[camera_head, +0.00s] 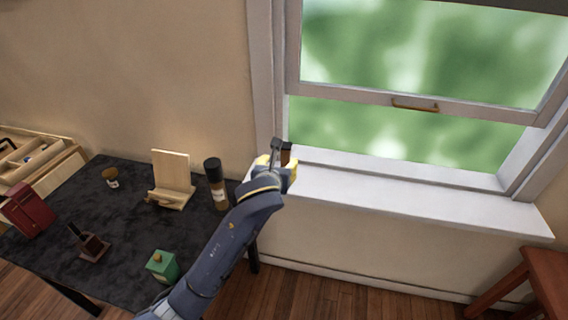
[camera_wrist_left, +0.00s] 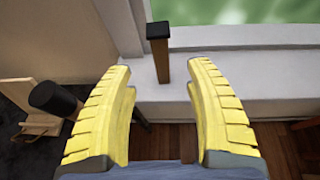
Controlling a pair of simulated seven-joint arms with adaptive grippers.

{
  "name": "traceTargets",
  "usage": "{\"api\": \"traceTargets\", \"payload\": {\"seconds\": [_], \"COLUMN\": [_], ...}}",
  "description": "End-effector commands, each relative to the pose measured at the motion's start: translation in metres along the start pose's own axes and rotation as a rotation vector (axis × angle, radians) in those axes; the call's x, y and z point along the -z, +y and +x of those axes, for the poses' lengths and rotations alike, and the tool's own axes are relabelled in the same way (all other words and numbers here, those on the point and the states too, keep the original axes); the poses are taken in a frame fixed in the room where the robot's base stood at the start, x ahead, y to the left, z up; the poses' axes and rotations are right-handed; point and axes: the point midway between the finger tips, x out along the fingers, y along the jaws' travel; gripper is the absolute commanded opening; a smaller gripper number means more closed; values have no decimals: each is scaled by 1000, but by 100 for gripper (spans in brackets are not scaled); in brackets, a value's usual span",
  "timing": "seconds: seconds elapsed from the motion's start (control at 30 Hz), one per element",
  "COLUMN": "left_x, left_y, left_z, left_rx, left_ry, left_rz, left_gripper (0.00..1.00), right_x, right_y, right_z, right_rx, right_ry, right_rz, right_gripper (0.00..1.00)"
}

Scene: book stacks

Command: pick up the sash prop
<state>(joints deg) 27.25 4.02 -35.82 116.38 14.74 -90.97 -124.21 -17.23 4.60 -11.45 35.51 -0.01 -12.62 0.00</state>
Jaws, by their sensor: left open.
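The sash prop (camera_head: 286,154) is a short brown post with a dark cap. It stands upright at the left end of the white window sill, and its lower part is hidden behind my gripper in the head view. In the left wrist view the sash prop (camera_wrist_left: 161,60) shows ahead, between the directions of the two yellow fingers. My left gripper (camera_head: 276,168) is open and empty, in front of the prop. The prop appears just beyond the fingertips; I cannot tell the exact gap. My right gripper is in neither view.
The window sash (camera_head: 455,108) is raised above the sill (camera_head: 420,203). A dark table (camera_head: 130,220) at left holds a dark-capped bottle (camera_head: 216,185), a wooden stand (camera_head: 172,176), a green box (camera_head: 162,266) and a red box (camera_head: 28,211). A wooden stool (camera_head: 545,280) is at right.

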Motion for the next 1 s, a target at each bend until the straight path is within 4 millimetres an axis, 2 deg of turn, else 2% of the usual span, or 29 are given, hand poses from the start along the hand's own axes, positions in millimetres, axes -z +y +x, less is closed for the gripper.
{"api": "traceTargets", "payload": {"seconds": [0.1, 0.3, 0.5, 0.77, 1.0], "left_x": [0, 0, 0, 1, 4], "left_y": [0, 0, 0, 0, 0], "left_z": [23, 54, 71, 81, 109], "left_rx": [0, 0, 0, 1, 1], "left_ry": [2, 1, 1, 1, 2], "left_rz": [-1, -3, -2, -3, -4], "left_gripper": [54, 54, 54, 54, 54], "right_x": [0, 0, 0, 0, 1], "right_y": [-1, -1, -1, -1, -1], "right_z": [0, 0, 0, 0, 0], "right_rx": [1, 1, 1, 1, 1], "right_ry": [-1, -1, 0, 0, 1], "right_rz": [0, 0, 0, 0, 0], "right_gripper": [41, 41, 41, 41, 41]}}
